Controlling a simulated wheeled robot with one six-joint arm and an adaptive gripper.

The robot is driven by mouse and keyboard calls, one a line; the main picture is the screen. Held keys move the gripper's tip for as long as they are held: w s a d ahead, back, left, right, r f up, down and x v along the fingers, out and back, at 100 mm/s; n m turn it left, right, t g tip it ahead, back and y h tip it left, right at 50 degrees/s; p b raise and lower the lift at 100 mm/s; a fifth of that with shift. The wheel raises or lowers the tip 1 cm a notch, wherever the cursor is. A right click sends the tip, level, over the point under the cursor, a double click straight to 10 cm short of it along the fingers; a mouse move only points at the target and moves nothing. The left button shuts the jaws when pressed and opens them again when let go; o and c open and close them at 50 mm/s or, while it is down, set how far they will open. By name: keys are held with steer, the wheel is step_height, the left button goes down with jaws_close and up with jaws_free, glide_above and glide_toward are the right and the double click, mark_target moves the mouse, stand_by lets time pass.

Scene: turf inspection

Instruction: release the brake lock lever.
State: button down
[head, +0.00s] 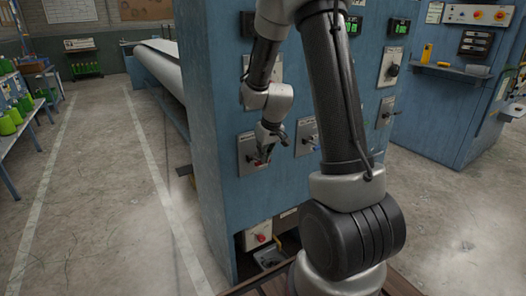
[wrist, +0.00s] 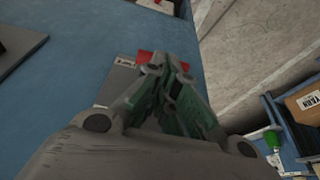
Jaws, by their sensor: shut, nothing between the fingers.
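My gripper (head: 268,147) is shut with nothing held, in front of a grey plate (head: 246,158) on the blue machine's face. In the wrist view its fingers (wrist: 165,72) meet at the tips. A small red part, perhaps the brake lock lever's handle, shows right at the fingertips in the head view. In the wrist view a red part (wrist: 147,56) lies just beyond the fingertips, beside the labelled grey plate (wrist: 117,82). The fingers partly hide the red part, and I cannot tell whether they touch it.
The blue machine cabinet (head: 226,205) carries other plates, including one with a lever (head: 306,137) to the right. A red button box (head: 258,236) sits low down. A long roller (head: 165,72) extends behind left. The floor aisle (head: 105,190) at left is clear.

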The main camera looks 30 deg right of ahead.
steer(key=shift+s+f, duration=0.45)
steer(key=shift+f, duration=0.3)
steer(key=shift+s+f, duration=0.4)
steer(key=shift+f, duration=0.3)
stand_by(0.3)
